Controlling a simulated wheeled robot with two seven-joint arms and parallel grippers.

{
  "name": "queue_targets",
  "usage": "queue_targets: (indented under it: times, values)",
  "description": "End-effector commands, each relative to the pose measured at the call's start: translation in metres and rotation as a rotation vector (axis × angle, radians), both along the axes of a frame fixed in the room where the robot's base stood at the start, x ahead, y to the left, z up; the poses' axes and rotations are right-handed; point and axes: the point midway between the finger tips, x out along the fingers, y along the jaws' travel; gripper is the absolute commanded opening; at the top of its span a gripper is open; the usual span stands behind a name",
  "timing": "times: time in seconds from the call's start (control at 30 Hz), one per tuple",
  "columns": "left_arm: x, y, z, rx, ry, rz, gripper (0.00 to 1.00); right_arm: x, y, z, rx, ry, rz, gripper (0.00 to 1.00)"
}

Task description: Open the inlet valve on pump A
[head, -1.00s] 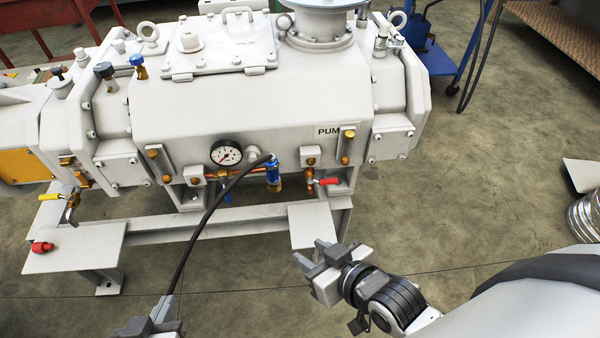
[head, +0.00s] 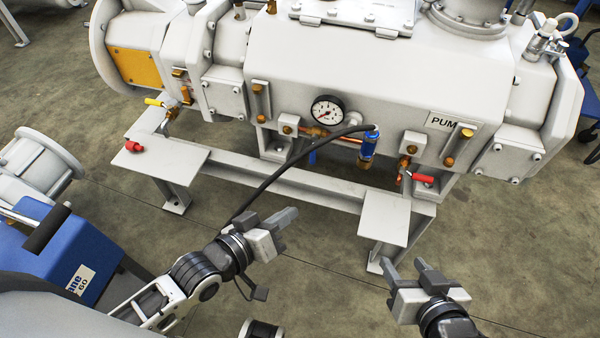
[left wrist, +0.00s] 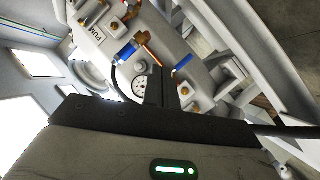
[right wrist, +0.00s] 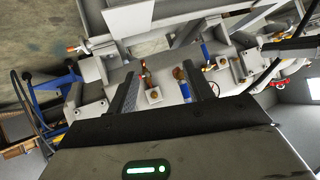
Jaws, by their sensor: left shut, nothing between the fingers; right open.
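The pale grey pump (head: 350,70), with a partly readable "PUM" label (head: 445,121), sits on a steel frame. A red-handled valve (head: 422,180) is on its lower front at right, handle sideways. A yellow-handled valve (head: 153,102) is at the left end. A blue handle (head: 312,157) hangs below the gauge (head: 327,112). I cannot tell which is the inlet valve. My left gripper (head: 284,217) is shut and empty in front of the frame, touching no valve. My right gripper (head: 406,268) is open and empty, below and in front of the red handle.
A black hose (head: 290,165) runs from a blue fitting (head: 368,148) down behind my left gripper. A red part (head: 133,147) lies on the frame's left plate (head: 165,165). A blue machine (head: 70,255) stands at lower left. The floor between my grippers is clear.

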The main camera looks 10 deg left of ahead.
Motion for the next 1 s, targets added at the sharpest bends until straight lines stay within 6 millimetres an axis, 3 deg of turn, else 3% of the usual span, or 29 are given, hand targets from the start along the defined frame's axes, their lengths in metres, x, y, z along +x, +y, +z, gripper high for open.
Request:
queue_targets:
  times: [0.03, 0.17, 0.3, 0.4, 0.53, 1.0]
  values:
    - [0.013, 0.005, -0.033, -0.116, 0.007, -0.012, 0.0, 0.002, 0.004, -0.035, 0.004, 0.006, 0.013, 0.52]
    - [0.038, 0.029, -0.06, -0.451, 0.088, -0.01, 0.0, 0.005, 0.012, -0.071, 0.014, 0.033, 0.043, 0.52]
    - [0.061, 0.069, -0.075, -0.713, 0.178, 0.004, 0.0, 0.006, 0.02, -0.097, 0.023, 0.056, 0.071, 0.52]
    - [0.071, 0.091, -0.076, -0.826, 0.219, 0.014, 0.0, 0.007, 0.023, -0.105, 0.025, 0.064, 0.083, 0.52]
    - [0.075, 0.103, -0.073, -0.893, 0.243, 0.021, 0.0, 0.006, 0.025, -0.107, 0.028, 0.071, 0.089, 0.52]
    - [0.078, 0.097, -0.071, -0.902, 0.243, 0.021, 0.0, 0.006, 0.025, -0.106, 0.028, 0.07, 0.089, 0.52]
